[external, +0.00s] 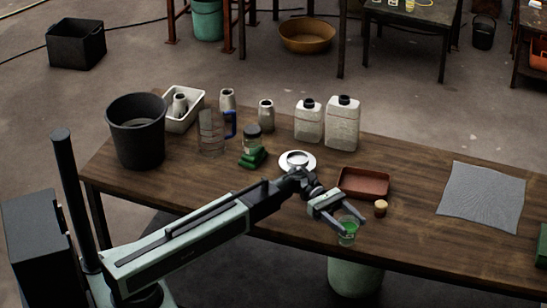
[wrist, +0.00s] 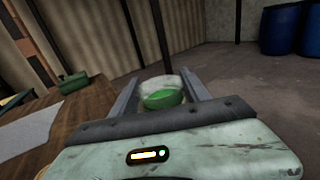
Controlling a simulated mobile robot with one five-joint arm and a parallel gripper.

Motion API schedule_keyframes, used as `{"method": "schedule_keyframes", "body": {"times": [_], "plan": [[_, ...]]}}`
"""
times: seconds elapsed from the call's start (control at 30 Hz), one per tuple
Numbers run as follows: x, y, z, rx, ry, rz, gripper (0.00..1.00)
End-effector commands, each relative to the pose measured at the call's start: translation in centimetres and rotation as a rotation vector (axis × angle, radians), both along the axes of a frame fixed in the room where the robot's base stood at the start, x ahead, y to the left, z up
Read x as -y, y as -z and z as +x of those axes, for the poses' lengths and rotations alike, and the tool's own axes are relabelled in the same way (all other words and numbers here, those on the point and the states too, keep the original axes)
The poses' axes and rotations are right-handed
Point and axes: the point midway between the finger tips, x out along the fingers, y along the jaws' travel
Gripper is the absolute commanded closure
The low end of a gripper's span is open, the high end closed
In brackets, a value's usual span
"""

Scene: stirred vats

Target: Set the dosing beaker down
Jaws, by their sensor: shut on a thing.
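The dosing beaker (external: 347,238) is a small clear cup with green liquid in it. My gripper (external: 344,226) is shut on it near the table's front edge. In the wrist view the beaker (wrist: 161,84) sits between the two fingers of my gripper (wrist: 160,92), with its green liquid showing. The wooden table (external: 420,237) lies around and behind it in the external view. In the wrist view floor shows beyond the beaker, and the table (wrist: 85,120) lies to the left. I cannot tell whether the beaker's base touches the tabletop.
A red-brown tray (external: 364,184), a small cork-topped jar (external: 380,208) and a white dish (external: 297,161) stand near the gripper. A grey cloth (external: 483,197) lies to the right. Bottles and a black bucket (external: 137,135) stand farther left. A pale green vat (external: 355,279) is below the front edge.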

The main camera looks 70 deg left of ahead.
Motion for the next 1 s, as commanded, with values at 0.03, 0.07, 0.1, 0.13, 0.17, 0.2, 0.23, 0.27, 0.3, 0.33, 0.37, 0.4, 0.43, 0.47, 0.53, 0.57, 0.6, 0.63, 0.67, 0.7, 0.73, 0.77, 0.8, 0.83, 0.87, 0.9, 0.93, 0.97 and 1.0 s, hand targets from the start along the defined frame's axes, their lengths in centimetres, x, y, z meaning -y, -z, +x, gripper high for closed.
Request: {"method": "schedule_keyframes", "body": {"times": [0.03, 0.07, 0.1, 0.13, 0.17, 0.2, 0.23, 0.27, 0.3, 0.33, 0.37, 0.4, 0.43, 0.47, 0.53, 0.57, 0.6, 0.63, 0.67, 0.7, 0.73, 0.77, 0.8, 0.83, 0.87, 0.9, 0.93, 0.97, 1.0], "plan": [[0.0, -0.1, -0.6, 0.000, -0.001, -0.001, 1.00], [0.0, -0.1, -0.7, 0.000, 0.000, -0.001, 1.00], [-0.1, -0.1, -0.8, 0.000, 0.000, -0.001, 1.00], [-0.1, -0.1, -0.9, 0.000, 0.000, -0.001, 1.00], [-0.1, -0.1, -0.9, 0.000, 0.000, -0.001, 1.00], [-0.1, -0.1, -0.9, 0.000, 0.000, -0.001, 1.00], [-0.1, -0.1, -0.9, 0.000, 0.000, -0.001, 1.00], [-0.1, -0.1, -0.9, 0.000, 0.000, -0.001, 1.00], [-0.1, -0.1, -0.8, 0.000, 0.000, -0.001, 1.00], [-0.1, -0.1, -0.8, 0.000, 0.000, -0.001, 1.00], [-0.1, -0.1, -0.8, 0.000, 0.000, -0.001, 1.00], [-0.1, -0.1, -0.8, 0.000, -0.001, -0.001, 1.00], [-0.1, -0.1, -0.7, 0.000, -0.004, -0.001, 1.00], [-0.2, -0.2, -0.6, 0.000, -0.012, -0.001, 1.00], [-0.4, -0.4, 0.4, 0.000, -0.053, -0.001, 1.00], [-0.6, -0.6, 1.1, 0.000, -0.082, -0.001, 1.00], [-1.0, -0.8, 2.2, 0.000, -0.131, -0.001, 1.00], [-1.3, -1.0, 3.3, 0.000, -0.176, -0.001, 1.00], [-1.8, -1.2, 4.4, 0.000, -0.226, -0.001, 1.00], [-2.7, -1.5, 6.0, 0.000, -0.303, -0.001, 1.00], [-3.4, -1.8, 7.3, 0.000, -0.364, -0.001, 1.00], [-4.3, -2.0, 8.6, 0.000, -0.428, -0.001, 1.00], [-5.6, -2.3, 10.3, 0.000, -0.516, -0.001, 1.00], [-6.8, -2.6, 11.5, 0.000, -0.583, 0.000, 1.00], [-8.0, -2.8, 12.6, 0.000, -0.653, 0.000, 1.00], [-9.8, -3.2, 14.1, 0.000, -0.750, 0.000, 1.00], [-11.3, -3.4, 15.1, 0.000, -0.825, 0.000, 1.00], [-12.9, -3.7, 16.0, 0.000, -0.900, 0.000, 1.00], [-15.2, -4.0, 17.0, 0.000, -1.002, 0.000, 1.00]]}}
